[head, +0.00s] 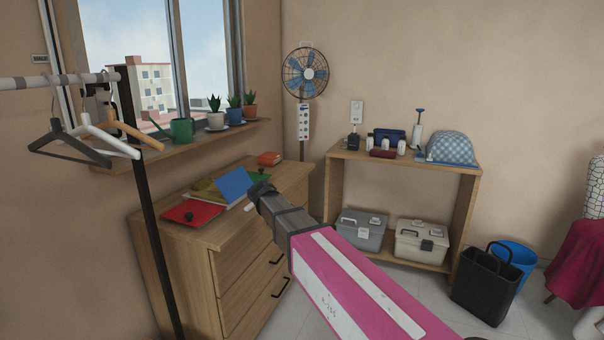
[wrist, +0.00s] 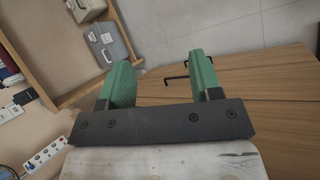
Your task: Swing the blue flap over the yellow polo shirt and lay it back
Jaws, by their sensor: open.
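The blue flap (head: 234,184) is a flat panel on top of the wooden dresser, standing tilted up at the right of the yellow polo shirt (head: 204,187). The shirt shows only as a small yellow patch, partly hidden by the flap. My gripper (head: 259,189) is just right of the flap in the head view; I cannot tell whether they touch. In the wrist view my gripper (wrist: 160,78) has its two green fingers apart with nothing between them, above the dresser's drawer front. Neither flap nor shirt shows there.
An orange stack (head: 269,158) is at the back. A rack with hangers (head: 108,137) stands at left. A shelf (head: 400,160) stands at right.

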